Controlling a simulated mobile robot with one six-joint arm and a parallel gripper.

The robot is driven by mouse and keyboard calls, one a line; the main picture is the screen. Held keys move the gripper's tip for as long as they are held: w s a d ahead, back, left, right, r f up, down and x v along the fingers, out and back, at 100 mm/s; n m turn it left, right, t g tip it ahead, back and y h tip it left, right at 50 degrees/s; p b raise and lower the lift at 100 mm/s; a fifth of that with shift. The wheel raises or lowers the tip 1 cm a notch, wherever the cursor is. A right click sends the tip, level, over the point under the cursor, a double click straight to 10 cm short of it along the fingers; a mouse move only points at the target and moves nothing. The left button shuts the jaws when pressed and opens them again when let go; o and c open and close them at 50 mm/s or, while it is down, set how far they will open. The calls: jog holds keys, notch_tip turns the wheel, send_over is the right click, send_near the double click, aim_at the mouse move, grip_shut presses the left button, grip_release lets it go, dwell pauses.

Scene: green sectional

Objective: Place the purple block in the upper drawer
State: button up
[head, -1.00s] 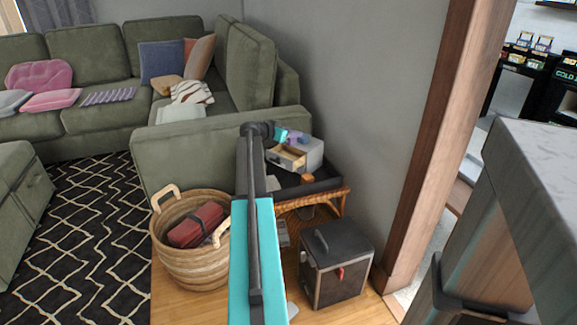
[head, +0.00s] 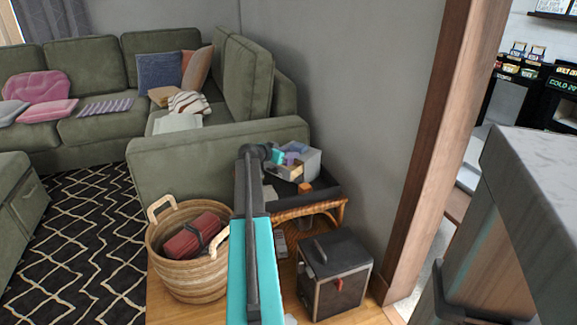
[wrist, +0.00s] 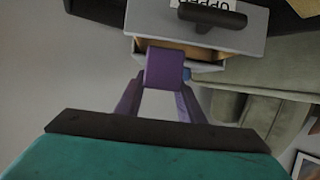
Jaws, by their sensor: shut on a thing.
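The purple block (wrist: 165,68) is held between the purple fingers of my gripper (wrist: 160,92) in the wrist view. The upper drawer (wrist: 235,45) is pulled open, with a tan interior, a dark handle and an upside-down "UPPER" label. The block overlaps the drawer's opening in this view; its exact height over it cannot be told. In the head view my gripper (head: 284,155) is at the small grey drawer unit (head: 312,162), and the arm covers part of the drawer. The block is hard to tell from the purple fingers there.
The drawer unit stands in a black tray on a wicker table (head: 330,207); an orange block (head: 305,188) sits beside it. A wicker basket (head: 185,270) and a black box (head: 335,275) stand on the floor. A grey wall and the green sofa (head: 215,148) are close behind.

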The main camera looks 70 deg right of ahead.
aim_at(289, 162)
jog(key=shift+f, duration=0.1)
jog(key=shift+f+b, duration=0.45)
jog(key=shift+f, duration=1.95)
jog(key=shift+f+b, duration=0.2)
jog(key=shift+b, duration=0.1)
jog(key=o, duration=0.7)
jog(key=shift+o, duration=0.2)
jog(key=shift+r+p, duration=0.3)
jog(key=shift+p, duration=0.05)
jog(key=p+v, duration=0.1)
jog(key=v, duration=1.1)
jog(key=shift+f, duration=0.1)
